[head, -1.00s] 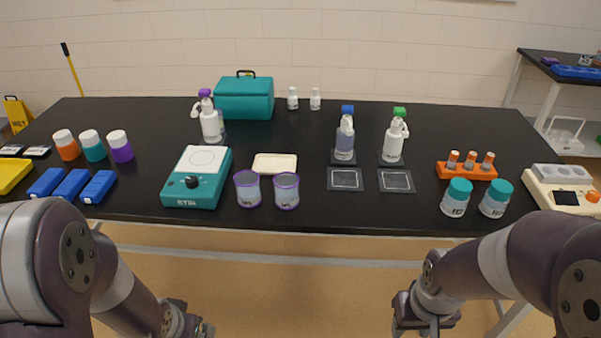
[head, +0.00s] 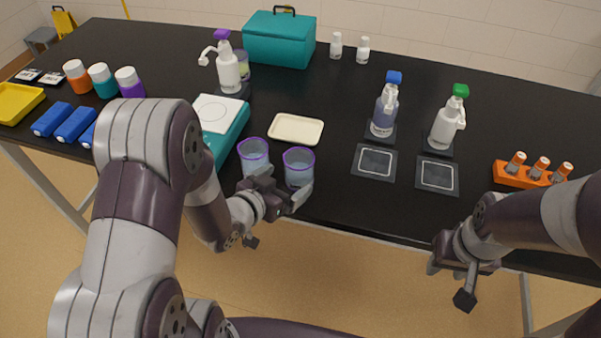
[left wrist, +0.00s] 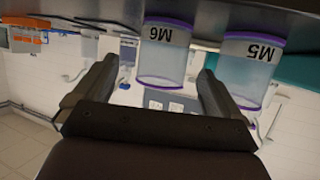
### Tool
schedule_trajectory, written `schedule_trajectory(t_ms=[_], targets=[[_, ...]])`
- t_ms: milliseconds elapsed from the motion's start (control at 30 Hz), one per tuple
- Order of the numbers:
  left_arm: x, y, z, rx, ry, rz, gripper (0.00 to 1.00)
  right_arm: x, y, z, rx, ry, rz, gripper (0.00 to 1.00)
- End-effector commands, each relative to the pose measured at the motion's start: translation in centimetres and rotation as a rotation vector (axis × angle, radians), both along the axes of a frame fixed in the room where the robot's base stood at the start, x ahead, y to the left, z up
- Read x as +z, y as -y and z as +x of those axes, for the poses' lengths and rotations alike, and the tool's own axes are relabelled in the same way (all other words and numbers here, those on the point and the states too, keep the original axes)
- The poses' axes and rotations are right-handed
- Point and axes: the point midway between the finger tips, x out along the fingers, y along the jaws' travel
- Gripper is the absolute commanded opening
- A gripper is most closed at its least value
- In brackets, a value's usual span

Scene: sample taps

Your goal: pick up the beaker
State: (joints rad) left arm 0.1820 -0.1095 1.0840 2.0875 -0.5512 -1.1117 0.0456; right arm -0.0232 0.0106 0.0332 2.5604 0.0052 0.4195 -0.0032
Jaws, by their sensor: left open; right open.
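Two clear beakers with purple rims stand side by side at the table's front edge in the head view: a left one (head: 253,154) and a right one (head: 299,166). In the upside-down left wrist view, the beaker labelled M6 (left wrist: 163,55) shows between my fingers and the beaker labelled M5 (left wrist: 250,68) lies to the right. My left gripper (head: 284,186) is open and empty, just in front of the right beaker; its fingers also show in the left wrist view (left wrist: 150,88). My right gripper (head: 450,280) is open and empty, off the table's front edge.
A cream tray (head: 296,129) lies behind the beakers. A teal stirrer (head: 222,120) stands left of them, partly behind my arm. Dark square pads (head: 375,161) lie to the right, with pump bottles (head: 385,105) behind. Black tabletop is clear between the beakers and pads.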

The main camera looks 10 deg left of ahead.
Motion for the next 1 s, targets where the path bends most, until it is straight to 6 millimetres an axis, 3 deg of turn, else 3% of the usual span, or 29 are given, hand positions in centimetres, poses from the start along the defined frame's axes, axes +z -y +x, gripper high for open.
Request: schedule_trajectory(t_ms=[400, 667, 700, 867, 900, 1000], targets=[[-3.2, 1.6, 5.5, 0.0, -0.001, 0.001, 0.98, -0.2, 0.0, 0.0, 0.0, 0.0, 0.0, 0.43], [-3.5, 1.8, 6.2, 0.002, -0.002, 0.001, 0.98, -0.2, 0.0, 0.0, 0.0, 0.0, 0.0, 0.43], [-3.5, 1.8, 6.2, 0.002, -0.002, 0.001, 0.95, -0.2, 0.0, 0.0, 0.0, 0.0, 0.0, 0.43], [-3.5, 1.8, 6.2, 0.002, -0.002, 0.001, 0.43, -0.2, 0.0, 0.0, 0.0, 0.0, 0.0, 0.43], [-3.5, 1.8, 6.2, 0.002, -0.002, 0.001, 0.39, -0.2, 0.0, 0.0, 0.0, 0.0, 0.0, 0.43], [-3.5, 1.8, 6.2, 0.002, -0.001, 0.001, 0.39, -0.2, 0.0, 0.0, 0.0, 0.0, 0.0, 0.43]])
